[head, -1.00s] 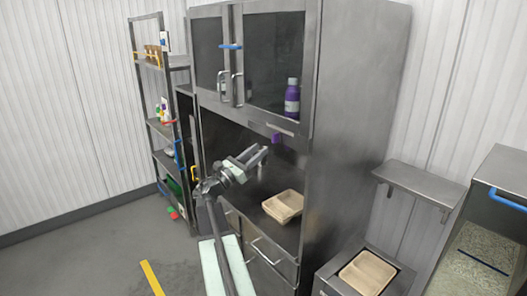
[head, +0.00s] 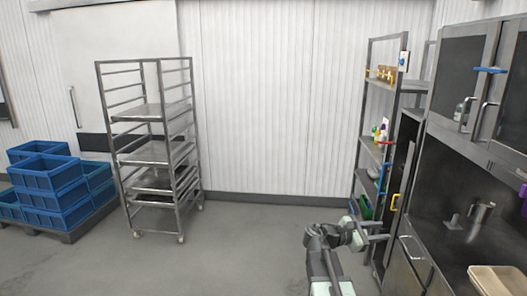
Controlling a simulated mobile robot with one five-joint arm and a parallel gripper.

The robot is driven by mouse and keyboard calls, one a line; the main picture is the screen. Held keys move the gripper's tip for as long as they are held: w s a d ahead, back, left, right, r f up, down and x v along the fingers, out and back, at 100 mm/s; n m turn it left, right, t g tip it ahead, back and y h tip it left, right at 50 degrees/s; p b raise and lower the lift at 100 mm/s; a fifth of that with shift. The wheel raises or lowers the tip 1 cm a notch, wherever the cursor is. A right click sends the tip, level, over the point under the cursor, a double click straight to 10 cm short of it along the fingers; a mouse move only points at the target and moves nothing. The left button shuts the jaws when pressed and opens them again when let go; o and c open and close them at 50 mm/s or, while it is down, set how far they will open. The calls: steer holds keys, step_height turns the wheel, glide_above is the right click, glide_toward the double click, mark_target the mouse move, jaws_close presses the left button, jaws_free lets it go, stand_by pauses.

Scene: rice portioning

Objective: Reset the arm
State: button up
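My arm rises from the bottom of the head view, right of centre. My gripper (head: 376,232) is at its end, pointing right toward the steel cabinet (head: 408,262). Its two fingers look apart with a gap between them, and nothing shows in it. It appears in front of the cabinet's lower doors, and I cannot tell how near it is to them.
A beige tray (head: 497,281) lies on the cabinet's counter at lower right. A shelf rack (head: 369,150) with small items stands behind. A wheeled rack (head: 155,155) stands at the left, beside stacked blue crates (head: 47,173). The grey floor (head: 235,245) between is clear.

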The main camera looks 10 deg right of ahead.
steer(key=a+f+m+t+y+b, duration=0.15)
steer(key=a+f+m+y, duration=0.45)
steer(key=a+f, duration=1.1)
steer(key=s+a+f+m+y, duration=0.2)
steer(key=a+m+y, duration=0.1)
steer(key=a, duration=0.3)
steer(key=s+a+f+m+g+y, duration=0.1)
steer(key=s+a+f+m+y, duration=0.1)
steer(key=a+y, duration=0.2)
steer(key=s+a+f+m+g+y, duration=0.1)
steer(key=s+a+f+m+y, duration=0.1)
steer(key=a, duration=0.7)
steer(key=shift+s+a+f+m+y, duration=0.2)
steer(key=shift+s+a+m+y, duration=0.2)
steer(key=shift+m+y, duration=0.4)
